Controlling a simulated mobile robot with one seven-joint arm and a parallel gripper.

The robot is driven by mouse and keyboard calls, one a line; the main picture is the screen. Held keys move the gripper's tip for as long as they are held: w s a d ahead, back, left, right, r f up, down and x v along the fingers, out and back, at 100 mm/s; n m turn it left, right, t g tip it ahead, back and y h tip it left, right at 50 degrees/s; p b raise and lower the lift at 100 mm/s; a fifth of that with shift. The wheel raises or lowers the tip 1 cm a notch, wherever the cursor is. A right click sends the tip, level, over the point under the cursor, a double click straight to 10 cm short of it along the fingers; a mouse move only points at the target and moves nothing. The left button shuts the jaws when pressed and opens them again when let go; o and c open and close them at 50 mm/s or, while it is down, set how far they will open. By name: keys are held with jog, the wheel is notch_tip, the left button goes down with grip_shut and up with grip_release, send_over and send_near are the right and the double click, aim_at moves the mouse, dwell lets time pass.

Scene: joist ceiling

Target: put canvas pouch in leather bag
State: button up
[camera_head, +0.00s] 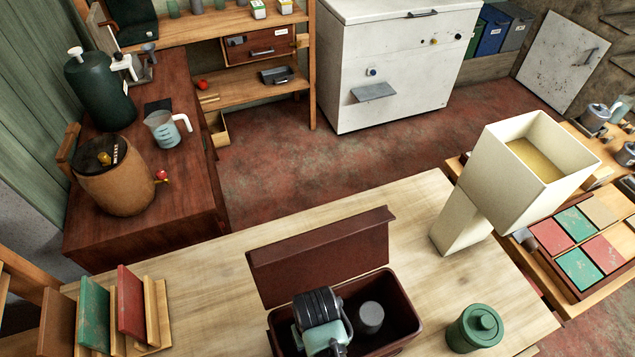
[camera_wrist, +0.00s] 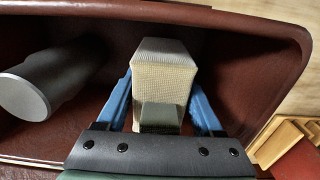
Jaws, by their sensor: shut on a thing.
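The leather bag (camera_head: 318,258) is a dark brown, open-topped box with its flap raised, on the pale wooden table. My gripper (camera_head: 322,338) is over the left part of its opening, pointing down. In the wrist view, the blue fingers of my gripper (camera_wrist: 161,92) are shut on the sides of the canvas pouch (camera_wrist: 163,60), a beige woven block. The pouch shows against the inside of the leather bag (camera_wrist: 245,60); whether it touches the bottom I cannot tell. In the head view my gripper hides the pouch.
A grey cylinder (camera_head: 370,317) is inside the bag, beside the pouch; it also shows in the wrist view (camera_wrist: 32,90). A green lidded jar (camera_head: 474,328) stands right of the bag. Upright boards (camera_head: 130,300) stand at left, and a cream box-shaped object (camera_head: 490,170) at right.

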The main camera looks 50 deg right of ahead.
jog(key=shift+f, duration=1.3)
jog(key=shift+f, duration=0.2)
jog(key=o, duration=1.5)
jog(key=shift+r, duration=0.15)
notch_tip(320, 180, up, 12)
jog(key=shift+r, duration=0.1)
